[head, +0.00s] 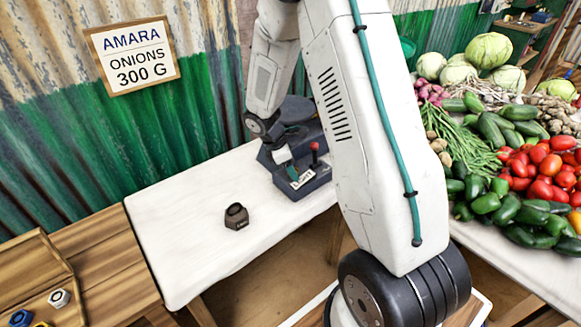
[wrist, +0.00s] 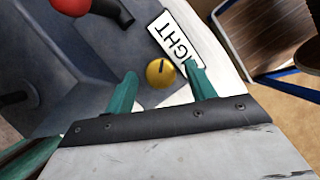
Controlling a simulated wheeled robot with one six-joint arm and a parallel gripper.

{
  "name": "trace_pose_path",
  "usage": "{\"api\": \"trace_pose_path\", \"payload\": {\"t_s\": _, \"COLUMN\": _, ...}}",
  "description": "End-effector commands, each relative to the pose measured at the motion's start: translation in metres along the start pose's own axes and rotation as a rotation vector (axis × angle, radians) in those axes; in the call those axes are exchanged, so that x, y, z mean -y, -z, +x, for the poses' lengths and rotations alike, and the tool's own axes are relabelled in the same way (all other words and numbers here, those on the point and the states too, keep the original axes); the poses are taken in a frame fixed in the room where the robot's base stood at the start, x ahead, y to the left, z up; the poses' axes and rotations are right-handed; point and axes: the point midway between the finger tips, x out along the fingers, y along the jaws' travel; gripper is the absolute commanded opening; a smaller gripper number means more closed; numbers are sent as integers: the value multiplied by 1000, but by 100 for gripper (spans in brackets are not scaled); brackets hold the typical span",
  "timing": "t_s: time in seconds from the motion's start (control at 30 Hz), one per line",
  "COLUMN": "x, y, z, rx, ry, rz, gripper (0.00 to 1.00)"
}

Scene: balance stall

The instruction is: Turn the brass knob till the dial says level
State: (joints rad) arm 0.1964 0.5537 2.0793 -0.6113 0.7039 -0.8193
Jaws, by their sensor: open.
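The brass knob (wrist: 160,73) is a small round yellow knob with a dark slot, on the grey housing of the balance (wrist: 85,65). In the wrist view my gripper (wrist: 162,80) is open, with one teal finger on each side of the knob and gaps between them.
A red ball-topped lever (head: 315,147) rises from the balance, near my gripper. A dark weight (head: 236,217) sits on the white table (head: 180,240). A sign (head: 132,56) reads "AMARA ONIONS 300 G". Vegetables (head: 530,170) fill the right table. The white table's left part is clear.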

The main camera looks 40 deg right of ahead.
Motion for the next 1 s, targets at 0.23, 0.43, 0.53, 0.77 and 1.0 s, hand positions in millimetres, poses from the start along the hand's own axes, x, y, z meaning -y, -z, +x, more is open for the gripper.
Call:
{"api": "trace_pose_path", "payload": {"t_s": 0.23, "x": 0, "y": 0, "z": 0, "rx": 0, "ry": 0, "rz": 0, "gripper": 47}}
{"api": "trace_pose_path", "payload": {"t_s": 0.43, "x": 0, "y": 0, "z": 0, "rx": 0, "ry": 0, "rz": 0, "gripper": 11}}
{"api": "trace_pose_path", "payload": {"t_s": 0.53, "x": 0, "y": 0, "z": 0, "rx": 0, "ry": 1, "rz": 2, "gripper": 11}}
{"api": "trace_pose_path", "payload": {"t_s": 0.77, "x": -1, "y": 0, "z": 0, "rx": 0, "ry": 20, "rz": 50, "gripper": 11}}
{"api": "trace_pose_path", "payload": {"t_s": 1.0, "x": -2, "y": 0, "z": 0, "rx": 0, "ry": 80, "rz": 193, "gripper": 11}}
